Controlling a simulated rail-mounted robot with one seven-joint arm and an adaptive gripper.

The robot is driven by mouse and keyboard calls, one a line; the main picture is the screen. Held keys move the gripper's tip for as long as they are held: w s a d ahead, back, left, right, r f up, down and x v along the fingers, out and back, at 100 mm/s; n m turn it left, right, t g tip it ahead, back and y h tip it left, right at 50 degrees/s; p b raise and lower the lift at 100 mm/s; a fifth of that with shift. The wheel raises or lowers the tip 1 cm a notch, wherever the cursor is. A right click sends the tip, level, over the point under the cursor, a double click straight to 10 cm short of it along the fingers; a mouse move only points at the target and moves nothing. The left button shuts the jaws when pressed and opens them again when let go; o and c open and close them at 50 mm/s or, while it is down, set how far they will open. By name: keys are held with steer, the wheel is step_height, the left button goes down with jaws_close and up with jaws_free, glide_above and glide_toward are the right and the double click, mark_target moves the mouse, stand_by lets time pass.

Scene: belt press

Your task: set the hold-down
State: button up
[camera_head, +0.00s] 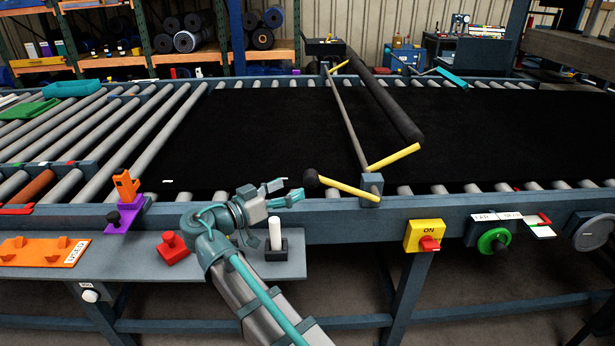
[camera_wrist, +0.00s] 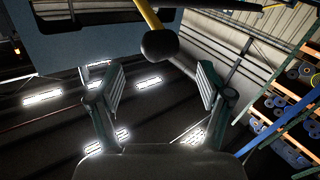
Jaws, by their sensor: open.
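The hold-down has a long black roller (camera_head: 386,98) carried on yellow arms (camera_head: 393,157) from a thin grey cross shaft (camera_head: 347,118) over the belt. Its yellow lever (camera_head: 345,188) runs left from a grey-blue pivot block (camera_head: 371,183) at the near rail and ends in a black knob (camera_head: 312,178). I cannot tell whether the roller touches the belt. My gripper (camera_head: 290,190) is open and empty, just left of the knob. In the wrist view the knob (camera_wrist: 160,43) lies ahead, between the lines of the spread fingers (camera_wrist: 162,88), with no contact visible.
The black belt (camera_head: 260,130) lies on rollers behind the near rail. A yellow ON switch (camera_head: 425,235) and green handwheel (camera_head: 494,240) sit to the right. A white post (camera_head: 275,233), red button (camera_head: 172,246), purple-orange fixture (camera_head: 126,201) and orange tray (camera_head: 40,251) are around my arm.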

mark_target(310, 179)
steer(key=p+x, duration=0.2)
steer(key=x, duration=0.5)
steer(key=shift+w+d, duration=0.15)
steer(key=shift+w, duration=0.05)
jaws_close()
